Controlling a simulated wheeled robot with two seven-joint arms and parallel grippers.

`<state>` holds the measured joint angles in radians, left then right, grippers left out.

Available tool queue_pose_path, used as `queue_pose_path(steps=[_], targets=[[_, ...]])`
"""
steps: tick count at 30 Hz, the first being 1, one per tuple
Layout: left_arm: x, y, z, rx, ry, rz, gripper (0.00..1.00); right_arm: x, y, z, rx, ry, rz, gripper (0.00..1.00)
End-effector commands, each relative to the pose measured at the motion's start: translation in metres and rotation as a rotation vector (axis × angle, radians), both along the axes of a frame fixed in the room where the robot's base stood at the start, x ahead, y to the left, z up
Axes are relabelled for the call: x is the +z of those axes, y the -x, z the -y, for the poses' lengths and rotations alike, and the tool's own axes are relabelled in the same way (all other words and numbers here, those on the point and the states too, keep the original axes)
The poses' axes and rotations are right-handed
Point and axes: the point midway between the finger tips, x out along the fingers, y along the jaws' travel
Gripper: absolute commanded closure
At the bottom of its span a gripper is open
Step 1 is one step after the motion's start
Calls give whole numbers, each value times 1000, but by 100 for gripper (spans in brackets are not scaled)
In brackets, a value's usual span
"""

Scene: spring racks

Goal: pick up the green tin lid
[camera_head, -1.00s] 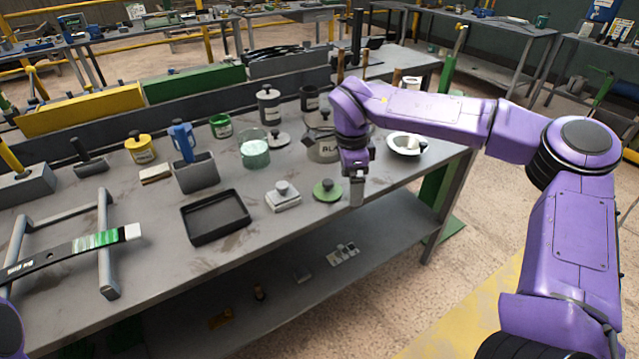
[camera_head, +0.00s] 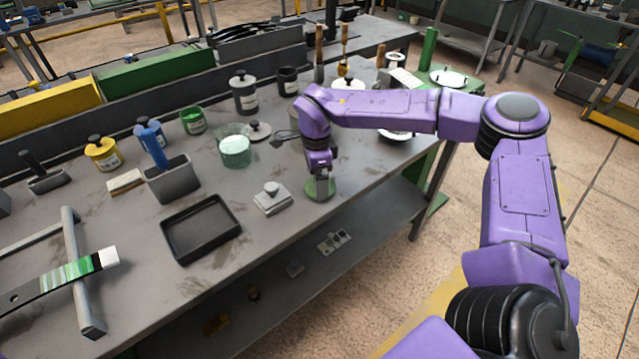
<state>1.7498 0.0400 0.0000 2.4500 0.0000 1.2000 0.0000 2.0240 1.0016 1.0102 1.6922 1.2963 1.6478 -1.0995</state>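The green tin lid (camera_head: 320,191) lies near the front edge of the grey workbench (camera_head: 215,285), right of a small silver-grey lid-like block with a knob. My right gripper (camera_head: 320,180) comes down from above onto the lid and hides its middle and knob. Only the lid's green rim shows around the fingers. I cannot tell whether the fingers are open or closed on it. My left gripper is not in view.
Left of the lid are the knobbed block (camera_head: 272,198) and a black tray (camera_head: 201,228). A white bowl partly shows behind my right arm.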

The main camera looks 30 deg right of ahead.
Motion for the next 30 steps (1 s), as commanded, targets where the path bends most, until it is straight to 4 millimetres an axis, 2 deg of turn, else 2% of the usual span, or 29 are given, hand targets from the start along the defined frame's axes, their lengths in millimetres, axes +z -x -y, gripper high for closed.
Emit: queue_pose_path(steps=[3,10,11,12,14,25,29,30], targets=[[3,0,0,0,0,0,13,-15,1,2,-3,1,-1,8],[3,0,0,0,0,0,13,-18,1,2,-4,0,1,8],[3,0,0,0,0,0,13,-18,1,2,-4,0,1,15],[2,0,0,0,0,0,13,-18,1,2,-4,0,1,28],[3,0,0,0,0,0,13,-18,1,2,-4,0,1,46],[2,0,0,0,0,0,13,-13,1,2,-4,1,3,46],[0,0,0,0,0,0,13,5,0,2,-5,1,5,46],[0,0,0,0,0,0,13,15,0,2,-4,0,8,46]])
